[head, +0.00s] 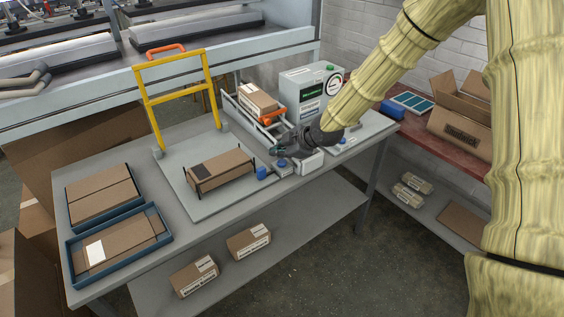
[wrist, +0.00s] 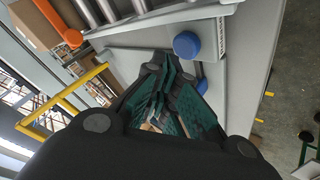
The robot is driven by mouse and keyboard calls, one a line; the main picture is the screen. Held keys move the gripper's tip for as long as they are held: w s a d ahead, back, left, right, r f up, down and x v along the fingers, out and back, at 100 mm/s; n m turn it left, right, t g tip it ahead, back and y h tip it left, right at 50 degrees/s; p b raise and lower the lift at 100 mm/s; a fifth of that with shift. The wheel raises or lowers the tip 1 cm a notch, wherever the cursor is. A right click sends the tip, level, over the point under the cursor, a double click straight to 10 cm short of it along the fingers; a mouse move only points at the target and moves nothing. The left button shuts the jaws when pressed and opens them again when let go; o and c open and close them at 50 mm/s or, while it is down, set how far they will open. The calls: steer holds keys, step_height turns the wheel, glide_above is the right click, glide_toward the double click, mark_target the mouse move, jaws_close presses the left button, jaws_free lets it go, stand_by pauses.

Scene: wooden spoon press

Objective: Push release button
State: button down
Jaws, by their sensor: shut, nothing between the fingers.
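Two blue round buttons sit near the front edge of the grey workbench. One blue button (head: 282,163) is on a small light block close under my gripper, and another blue button (head: 262,173) is just left of it. In the wrist view a blue round cap (wrist: 187,45) shows above the fingers, and a second blue piece (wrist: 202,87) is partly hidden behind them. I cannot tell which is the release button. My gripper (head: 278,151) is shut and empty, just above and behind the buttons. Its dark fingers with teal pads (wrist: 160,103) are together in the wrist view. Contact is not visible.
A carton (head: 221,170) lies on a grey plate left of the buttons, below a yellow frame (head: 148,101). Blue trays (head: 70,262) hold cartons at left.

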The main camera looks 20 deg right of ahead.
mark_target(280, 163)
steer(key=shift+f, duration=0.15)
stand_by(0.7)
steer(key=shift+f, duration=0.3)
steer(key=shift+f+b, duration=0.3)
steer(key=shift+f, duration=0.2)
stand_by(0.9)
stand_by(0.4)
steer(key=shift+r+p, duration=0.75)
steer(key=shift+r, duration=0.2)
steer(key=shift+r+p, duration=1.95)
steer(key=shift+r, duration=0.6)
